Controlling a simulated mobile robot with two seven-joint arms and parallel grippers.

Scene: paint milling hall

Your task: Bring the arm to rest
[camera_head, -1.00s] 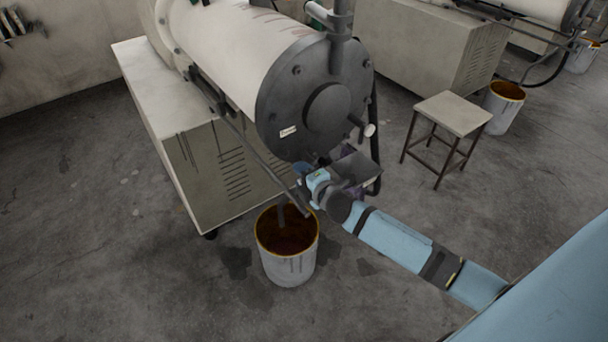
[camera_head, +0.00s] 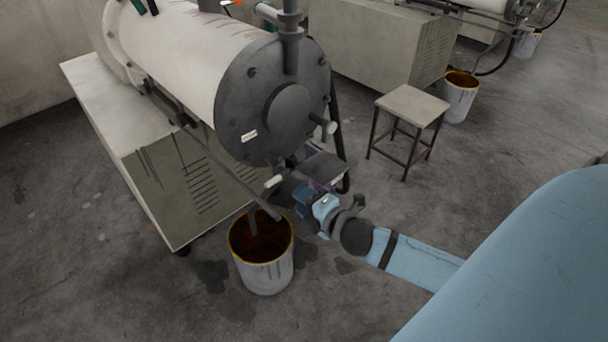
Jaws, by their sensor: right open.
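My right arm reaches in from the lower right. Its right gripper (camera_head: 303,199) is near the front of the mill, just right of a white handle (camera_head: 273,182) and above and to the right of the bucket. The fingers look small and dark blue, and they are open with nothing seen between them. The horizontal mill drum (camera_head: 272,101) has a dark round end plate and sits on a beige cabinet (camera_head: 190,190). My left gripper is not in view.
A white bucket (camera_head: 265,277) with a brown inside stands under the spout. A small dark shelf (camera_head: 321,168) sticks out beside my gripper. A stool (camera_head: 412,106) and another bucket (camera_head: 459,98) stand at the back right. The floor at the lower left is clear.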

